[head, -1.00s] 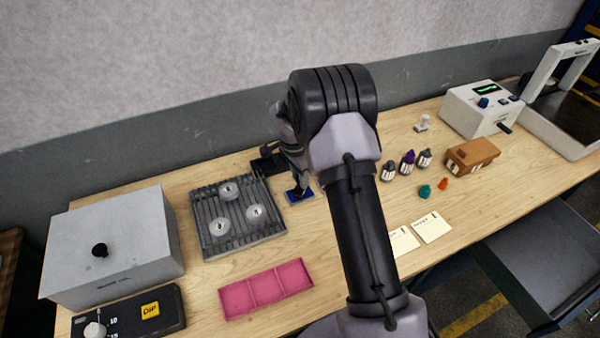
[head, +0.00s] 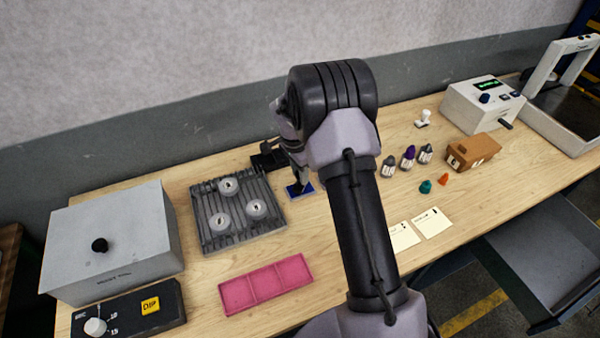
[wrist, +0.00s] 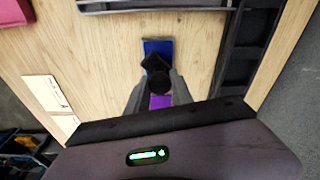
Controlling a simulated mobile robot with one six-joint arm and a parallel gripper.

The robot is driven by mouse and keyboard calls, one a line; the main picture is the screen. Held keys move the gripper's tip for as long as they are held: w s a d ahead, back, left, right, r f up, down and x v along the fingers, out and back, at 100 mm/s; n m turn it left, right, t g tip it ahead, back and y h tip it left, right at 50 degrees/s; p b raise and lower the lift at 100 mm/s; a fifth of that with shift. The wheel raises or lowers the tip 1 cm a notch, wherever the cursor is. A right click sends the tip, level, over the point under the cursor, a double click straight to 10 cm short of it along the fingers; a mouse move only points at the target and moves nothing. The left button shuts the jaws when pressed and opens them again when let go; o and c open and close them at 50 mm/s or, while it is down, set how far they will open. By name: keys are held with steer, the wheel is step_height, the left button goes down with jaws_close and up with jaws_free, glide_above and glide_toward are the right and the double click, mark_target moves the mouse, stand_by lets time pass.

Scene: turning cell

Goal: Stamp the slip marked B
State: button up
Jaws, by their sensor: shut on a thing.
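My gripper (wrist: 158,90) is shut on a dark stamp (wrist: 155,66), which points down over a blue ink pad (wrist: 158,46). In the head view, the pad (head: 299,189) lies beside the grey rack, with the stamp at or just above it; contact cannot be told. A purple patch (wrist: 160,102) shows between the fingers. Two cream slips, a left one (head: 402,237) and a right one (head: 432,222), lie near the front edge, right of my arm. Their marks are too small to read. One slip (wrist: 46,93) shows clearly in the wrist view.
A grey rack (head: 204,235) with round weights-like discs and a pink tray (head: 266,284) are left of my arm. Several small bottles (head: 408,157), a brown box (head: 472,152) and a white stamp-like piece (head: 423,118) stand to the right. Wood around the slips is clear.

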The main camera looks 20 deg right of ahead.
steer(key=shift+f+b, duration=0.4)
steer(key=shift+b, duration=0.15)
stand_by(1.4)
steer(key=shift+r+p, duration=1.85)
steer(key=shift+r, duration=1.75)
steer(key=shift+f, duration=0.1)
